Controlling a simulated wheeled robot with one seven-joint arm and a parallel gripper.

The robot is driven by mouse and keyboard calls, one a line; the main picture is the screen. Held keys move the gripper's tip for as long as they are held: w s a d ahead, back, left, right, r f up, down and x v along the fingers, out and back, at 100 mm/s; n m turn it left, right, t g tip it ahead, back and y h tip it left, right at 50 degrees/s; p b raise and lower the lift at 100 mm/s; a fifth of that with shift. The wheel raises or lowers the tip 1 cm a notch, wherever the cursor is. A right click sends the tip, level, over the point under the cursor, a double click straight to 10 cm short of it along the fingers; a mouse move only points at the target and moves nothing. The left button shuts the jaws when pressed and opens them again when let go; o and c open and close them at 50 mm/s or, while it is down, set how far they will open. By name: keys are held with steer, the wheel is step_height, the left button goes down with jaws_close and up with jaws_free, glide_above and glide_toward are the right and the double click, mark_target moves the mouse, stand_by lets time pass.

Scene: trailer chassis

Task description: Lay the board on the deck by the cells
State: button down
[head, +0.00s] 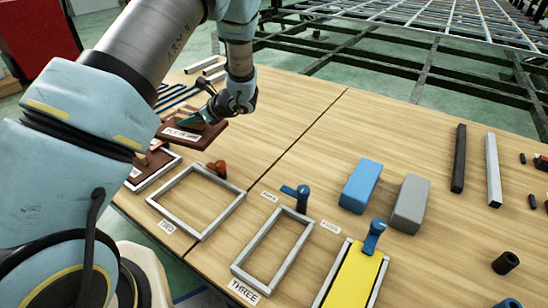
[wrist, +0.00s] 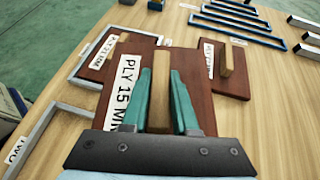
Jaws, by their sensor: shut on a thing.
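My gripper (head: 194,116) has its green fingers closed around the upright wooden handle (wrist: 161,80) of a dark red-brown board (wrist: 133,72) labelled PLY 15 MM. The same board shows in the head view (head: 203,138), at the far left of the wooden deck (head: 310,150). I cannot tell whether it touches the deck. The cells are grey rectangular frames: one labelled TWO (head: 230,208), one labelled THREE (head: 286,270), and one beside it with a yellow panel (head: 353,280). Another brown board (wrist: 97,66) lies in the first frame, partly hidden by the held board.
Another handled board (wrist: 236,84) lies close to the right of the held one in the wrist view. Blue and grey blocks (head: 361,186) (head: 410,204) and dark and light bars (head: 458,158) (head: 493,170) stand to the right.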

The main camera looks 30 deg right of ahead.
steer(key=m+t+h, duration=0.1)
steer(key=m+h, duration=0.1)
glide_above(252, 146)
steer(key=shift+t, duration=0.3)
step_height(252, 146, down, 11)
steer(key=b, duration=0.2)
steer(key=shift+w+r+b, duration=0.15)
steer(key=shift+r+b, duration=0.05)
steer(key=shift+b, duration=0.1)
steer(key=shift+f, duration=0.1)
steer(key=c, duration=0.7)
jaws_free()
steer(key=shift+d+r, duration=0.1)
steer(key=shift+r, duration=0.1)
steer(key=p+v, duration=0.1)
steer(key=v, duration=1.1)
steer(key=shift+f, duration=0.1)
